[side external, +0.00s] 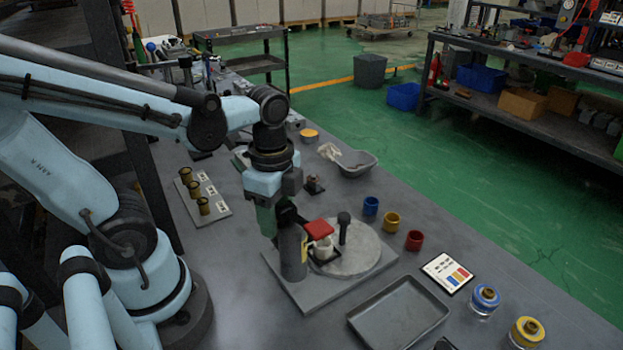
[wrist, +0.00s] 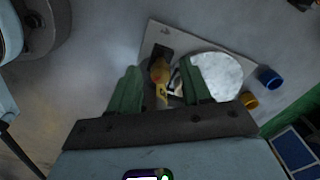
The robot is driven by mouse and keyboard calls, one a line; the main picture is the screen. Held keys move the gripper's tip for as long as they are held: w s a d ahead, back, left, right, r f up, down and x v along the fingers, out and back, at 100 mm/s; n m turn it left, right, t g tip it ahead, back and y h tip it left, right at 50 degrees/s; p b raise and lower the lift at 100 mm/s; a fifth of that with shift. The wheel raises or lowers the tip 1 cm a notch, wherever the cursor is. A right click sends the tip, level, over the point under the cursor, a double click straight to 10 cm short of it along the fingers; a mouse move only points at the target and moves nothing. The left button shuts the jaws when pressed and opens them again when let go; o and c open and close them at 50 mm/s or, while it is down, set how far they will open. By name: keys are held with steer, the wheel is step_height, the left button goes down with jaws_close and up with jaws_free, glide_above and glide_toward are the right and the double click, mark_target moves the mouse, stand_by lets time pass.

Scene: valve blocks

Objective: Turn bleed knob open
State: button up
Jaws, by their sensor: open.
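A grey base plate (side external: 291,287) on the bench carries a round pale disc (side external: 365,254), an upright grey cylinder (side external: 292,252), a red square cap (side external: 318,229) over a white part, and a black-topped post (side external: 343,222). No label shows which is the bleed knob. My gripper (side external: 275,222) points down at the cylinder, partly hidden behind its dark top; contact cannot be told. In the wrist view my gripper (wrist: 161,70) has its green fingers apart. A small orange-yellow round part (wrist: 159,71) shows between them, with the pale disc (wrist: 218,76) partly behind the right finger.
Blue (side external: 371,205), yellow (side external: 391,221) and red (side external: 414,240) cups stand right of the plate. An empty grey tray (side external: 398,313) lies in front, near a colour card (side external: 447,272) and two spools. A plate with brass fittings (side external: 217,211) lies left.

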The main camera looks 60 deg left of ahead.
step_height(320, 180, up, 12)
stand_by(0.8)
steer(key=w+a+m+g+h, duration=0.15)
steer(key=a+m+h, duration=0.3)
steer(key=m, duration=0.45)
steer(key=x, duration=1.2)
steer(key=shift+w+a+f, duration=0.2)
steer(key=shift+a+f, duration=0.1)
steer(key=shift+f, duration=0.15)
steer(key=shift+t, duration=0.25)
jaws_close()
